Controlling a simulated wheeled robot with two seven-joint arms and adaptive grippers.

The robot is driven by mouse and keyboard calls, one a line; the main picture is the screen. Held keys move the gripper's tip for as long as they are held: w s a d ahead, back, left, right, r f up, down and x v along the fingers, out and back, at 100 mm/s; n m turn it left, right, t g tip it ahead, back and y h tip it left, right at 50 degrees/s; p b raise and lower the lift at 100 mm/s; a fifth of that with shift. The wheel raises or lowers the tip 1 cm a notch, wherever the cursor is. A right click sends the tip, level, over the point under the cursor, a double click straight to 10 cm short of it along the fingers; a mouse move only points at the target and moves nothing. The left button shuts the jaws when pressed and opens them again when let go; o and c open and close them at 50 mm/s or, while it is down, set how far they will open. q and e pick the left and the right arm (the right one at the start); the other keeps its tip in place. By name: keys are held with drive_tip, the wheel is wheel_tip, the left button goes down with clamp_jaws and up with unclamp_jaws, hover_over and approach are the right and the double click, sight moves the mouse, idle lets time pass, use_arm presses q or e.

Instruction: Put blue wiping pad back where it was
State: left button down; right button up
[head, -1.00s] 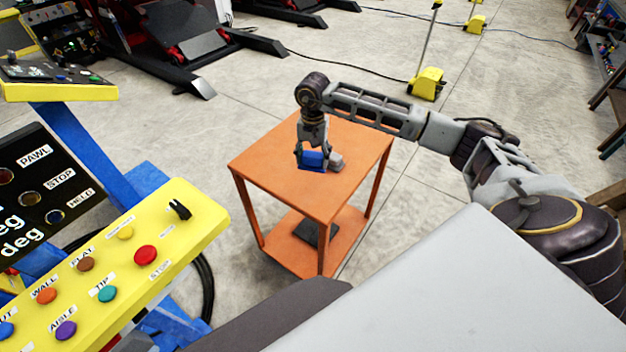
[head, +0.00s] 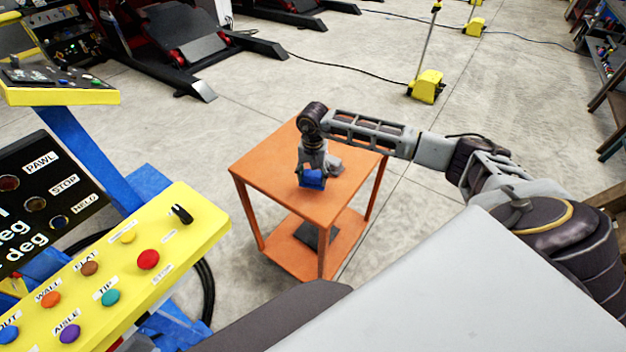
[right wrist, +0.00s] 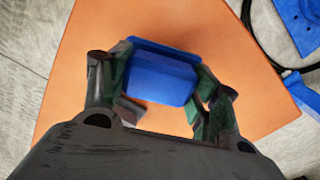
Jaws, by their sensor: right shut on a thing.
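The blue wiping pad (head: 312,180) is between the fingers of my right gripper (head: 313,171), over the front part of the orange cart's top (head: 265,170). In the right wrist view the blue pad (right wrist: 160,80) sits between the two fingers of the gripper, which is shut on it, with the orange top behind. The pad looks slightly tilted in the head view; I cannot tell whether it touches the top. My left gripper is not in view.
A dark item (head: 312,234) lies on the cart's lower shelf (head: 290,250). A yellow button panel (head: 125,265) on a blue stand is at the left. The left part of the cart top is clear.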

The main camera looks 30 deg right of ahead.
sight(313, 181)
drive_tip(key=shift+f, duration=1.35)
drive_tip(key=shift+f, duration=0.2)
drive_tip(key=o, duration=0.9)
drive_tip(key=shift+r, duration=0.1)
drive_tip(key=shift+r, duration=0.15)
drive_tip(key=shift+w+r, duration=0.1)
drive_tip(key=shift+r, duration=0.2)
wheel_tip(313, 181, up, 11)
drive_tip(key=shift+r+b, duration=0.15)
drive_tip(key=shift+b, duration=0.85)
